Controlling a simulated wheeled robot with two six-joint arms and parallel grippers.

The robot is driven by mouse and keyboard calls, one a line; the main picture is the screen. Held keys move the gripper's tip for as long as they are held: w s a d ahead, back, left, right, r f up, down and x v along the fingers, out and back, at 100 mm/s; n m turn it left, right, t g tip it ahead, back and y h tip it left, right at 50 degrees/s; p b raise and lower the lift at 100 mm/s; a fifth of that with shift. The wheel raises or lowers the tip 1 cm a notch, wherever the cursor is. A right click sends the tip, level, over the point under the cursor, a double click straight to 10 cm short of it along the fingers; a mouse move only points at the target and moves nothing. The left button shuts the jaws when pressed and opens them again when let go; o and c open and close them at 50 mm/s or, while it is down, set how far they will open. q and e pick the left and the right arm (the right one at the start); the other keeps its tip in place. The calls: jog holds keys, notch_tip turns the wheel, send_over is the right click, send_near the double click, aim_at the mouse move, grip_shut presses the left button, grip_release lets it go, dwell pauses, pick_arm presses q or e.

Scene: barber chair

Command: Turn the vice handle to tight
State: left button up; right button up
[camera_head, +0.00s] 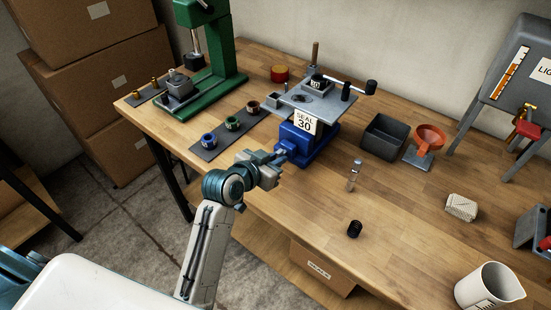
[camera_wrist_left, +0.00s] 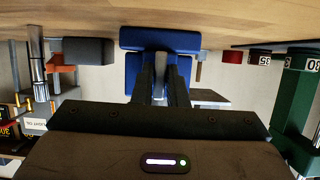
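The blue vice (camera_head: 305,142) stands at the front edge of the workbench, with a grey plate above it and a "SEAL 30" card (camera_head: 306,121) on its front. My left gripper (camera_head: 284,154) reaches in from the lower left, its tips at the vice's front left side. My right gripper is not in view.
A green press (camera_head: 222,80) stands at the back left. A grey bin (camera_head: 383,137) and an orange funnel (camera_head: 429,138) stand right. A small vial (camera_head: 354,175) and a black cap (camera_head: 354,229) are nearer.

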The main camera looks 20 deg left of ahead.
pick_arm(q)
jog(key=o, duration=0.3)
jog(key=shift+o, duration=0.2)
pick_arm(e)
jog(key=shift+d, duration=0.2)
pick_arm(q)
jog(key=shift+s, duration=0.1)
